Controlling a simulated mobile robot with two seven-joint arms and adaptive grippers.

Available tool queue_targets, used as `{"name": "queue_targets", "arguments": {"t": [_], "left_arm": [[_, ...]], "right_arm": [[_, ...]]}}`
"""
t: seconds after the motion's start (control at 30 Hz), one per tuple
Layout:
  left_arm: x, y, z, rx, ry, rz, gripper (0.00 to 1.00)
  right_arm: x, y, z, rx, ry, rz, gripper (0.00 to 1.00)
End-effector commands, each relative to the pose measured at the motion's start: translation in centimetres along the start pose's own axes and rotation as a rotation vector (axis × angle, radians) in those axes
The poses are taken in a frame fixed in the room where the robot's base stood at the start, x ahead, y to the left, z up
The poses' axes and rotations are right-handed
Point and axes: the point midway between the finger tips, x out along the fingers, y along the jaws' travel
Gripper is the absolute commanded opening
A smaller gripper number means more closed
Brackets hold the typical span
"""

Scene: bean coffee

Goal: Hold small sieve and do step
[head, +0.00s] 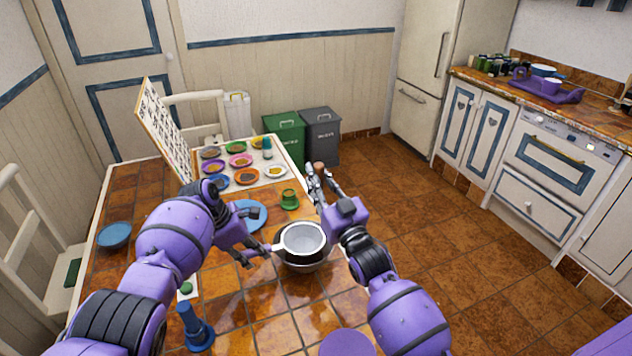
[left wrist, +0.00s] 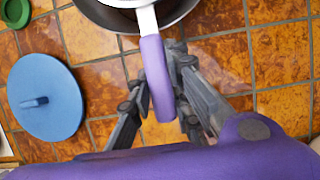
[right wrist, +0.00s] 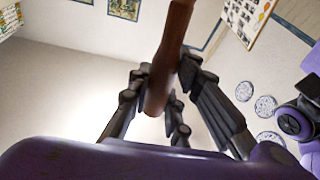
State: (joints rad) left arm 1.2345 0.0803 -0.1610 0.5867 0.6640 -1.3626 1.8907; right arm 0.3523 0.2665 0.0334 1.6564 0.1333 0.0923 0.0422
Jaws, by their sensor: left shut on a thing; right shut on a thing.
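The small sieve (head: 303,237) is a pale round bowl with a purple handle (left wrist: 157,75). It is over a dark pot (head: 306,266) on the tiled table; whether it touches the pot, I cannot tell. My left gripper (head: 258,252) is shut on the sieve's handle, left of the pot. My right gripper (head: 318,178) is raised beyond the pot, shut on a brown rod-like thing (right wrist: 165,60), whose top (head: 318,166) shows in the head view.
A blue lid (left wrist: 47,98), a green cup (head: 289,200) and several small coloured dishes (head: 246,177) are behind the pot. A blue bowl (head: 114,235) is at left. A blue stand (head: 193,325) and a purple disc (head: 347,343) are in front.

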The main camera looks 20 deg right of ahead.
Motion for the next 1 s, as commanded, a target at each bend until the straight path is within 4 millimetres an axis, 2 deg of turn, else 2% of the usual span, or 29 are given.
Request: {"name": "queue_targets", "arguments": {"t": [0.23, 0.27, 0.4, 0.77, 0.87, 1.0], "left_arm": [[0.1, 0.0, 0.0, 0.0, 0.001, -0.001, 0.0], [0.1, 0.0, 0.0, 0.0, 0.001, -0.001, 0.2], [0.0, 0.0, 0.0, 0.0, 0.0, -0.001, 0.39], [-0.2, 0.0, 0.0, 0.0, -0.001, 0.001, 0.4], [-1.0, 0.1, 0.0, 0.001, -0.001, 0.001, 0.4], [-3.1, 0.1, 0.0, 0.001, -0.001, 0.004, 0.4]], "right_arm": [[0.0, 0.0, 0.0, 0.0, 0.0, 0.0, 0.0], [0.0, 0.0, 0.0, 0.0, 0.0, 0.0, 0.0], [0.0, 0.0, 0.0, 0.0, 0.0, 0.0, 0.0], [0.0, 0.0, 0.0, 0.0, 0.001, 0.0, 0.0], [0.0, 0.0, 0.0, 0.0, 0.001, 0.0, 0.0], [0.0, 0.0, 0.0, 0.0, 0.001, 0.0, 0.0]]}}
